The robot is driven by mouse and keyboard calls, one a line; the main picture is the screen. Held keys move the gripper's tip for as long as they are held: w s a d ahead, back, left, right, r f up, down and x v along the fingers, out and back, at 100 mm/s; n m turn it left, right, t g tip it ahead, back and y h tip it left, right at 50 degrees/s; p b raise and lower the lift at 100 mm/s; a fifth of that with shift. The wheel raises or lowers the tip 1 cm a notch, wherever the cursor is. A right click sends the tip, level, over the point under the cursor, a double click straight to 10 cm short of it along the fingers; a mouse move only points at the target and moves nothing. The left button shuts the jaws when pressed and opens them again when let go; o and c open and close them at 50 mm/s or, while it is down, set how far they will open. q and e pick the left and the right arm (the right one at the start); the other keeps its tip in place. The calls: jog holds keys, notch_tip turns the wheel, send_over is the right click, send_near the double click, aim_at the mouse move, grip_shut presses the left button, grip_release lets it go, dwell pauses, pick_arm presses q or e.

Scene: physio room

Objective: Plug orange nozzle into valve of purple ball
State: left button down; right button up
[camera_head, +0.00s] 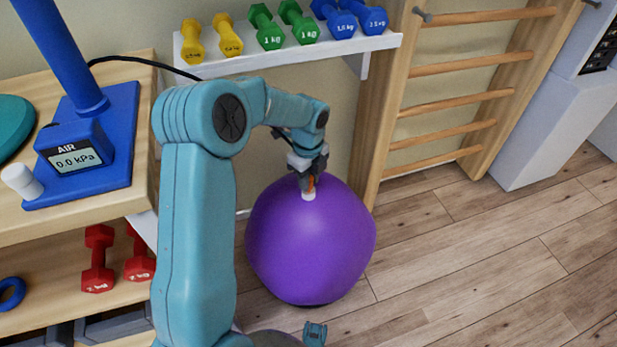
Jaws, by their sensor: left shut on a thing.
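The purple ball (315,245) rests on the wood floor in front of the wall and below the dumbbell shelf. Its white valve (308,195) is on top, facing up. My left gripper (308,182) is right above the valve, shut on the orange nozzle (311,184). Only a small orange part shows between the dark fingers. The nozzle's lower end meets the valve in the picture; I cannot tell whether it is seated in it.
A blue pump (95,150) with a gauge reading 0.0 kPa stands on the wooden bench (85,212) at left. A black hose (140,60) runs behind my arm. A dumbbell shelf (290,56) and wall bars (455,100) stand behind. Floor at right is clear.

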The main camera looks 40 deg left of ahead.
pick_arm(q)
jog(key=shift+f, duration=0.35)
jog(key=c, duration=0.8)
grip_release()
jog(key=shift+r, duration=0.3)
notch_tip(320, 180, up, 4)
jog(key=p, duration=0.4)
jog(key=shift+r+p, duration=0.25)
jog(key=shift+p, duration=0.1)
jog(key=shift+r+p, duration=0.95)
jog(key=shift+r, duration=0.1)
